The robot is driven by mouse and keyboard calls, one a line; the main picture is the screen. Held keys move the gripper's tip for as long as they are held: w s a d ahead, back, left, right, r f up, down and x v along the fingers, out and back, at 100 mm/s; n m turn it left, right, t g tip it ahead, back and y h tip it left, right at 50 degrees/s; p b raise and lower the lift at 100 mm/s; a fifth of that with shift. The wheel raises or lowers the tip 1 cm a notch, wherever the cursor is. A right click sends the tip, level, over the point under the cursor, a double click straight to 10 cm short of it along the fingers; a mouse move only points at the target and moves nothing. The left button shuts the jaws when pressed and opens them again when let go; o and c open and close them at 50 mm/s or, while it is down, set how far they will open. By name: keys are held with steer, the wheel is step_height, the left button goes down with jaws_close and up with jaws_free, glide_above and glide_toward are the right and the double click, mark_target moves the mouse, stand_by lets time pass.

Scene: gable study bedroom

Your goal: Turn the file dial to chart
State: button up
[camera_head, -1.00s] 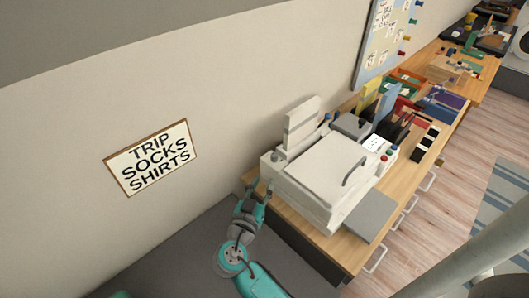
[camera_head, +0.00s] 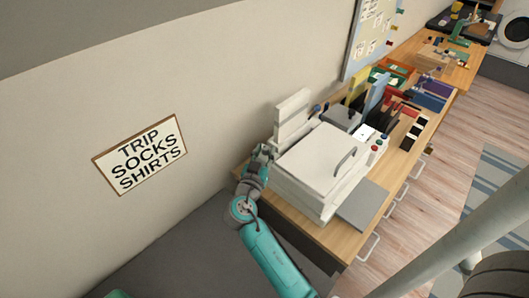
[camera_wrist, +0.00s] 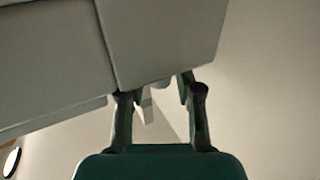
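A pale printer-like machine (camera_head: 318,160) stands on the wooden desk, with a lid and a dark handle on top. My gripper (camera_head: 262,152) is at its left end, close to the wall side. In the wrist view my gripper (camera_wrist: 158,88) has its two dark fingers apart, below the machine's pale casing (camera_wrist: 165,40). No "chart" marking is readable, and contact with the casing is unclear.
A sign (camera_head: 140,154) reading TRIP SOCKS SHIRTS hangs on the left wall. A grey flat panel (camera_head: 362,205) is at the machine's front. Folders and organisers (camera_head: 430,92) fill the desk beyond. Open wooden floor (camera_head: 455,150) lies to the right.

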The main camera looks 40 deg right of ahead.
jaws_close()
steer(key=shift+g, duration=0.3)
steer(key=m+g, duration=0.1)
steer(key=m+g+h, duration=0.1)
steer(key=g, duration=0.1)
steer(key=m+g, duration=0.1)
steer(key=shift+w+a+h, duration=0.1)
steer(key=shift+w+h, duration=0.15)
steer(key=shift+h, duration=0.15)
steer(key=m+g, duration=0.3)
steer(key=g, duration=0.1)
steer(key=m+g, duration=0.2)
steer(key=g, duration=0.2)
steer(key=shift+w+m+g, duration=0.2)
steer(key=shift+m+g, duration=0.2)
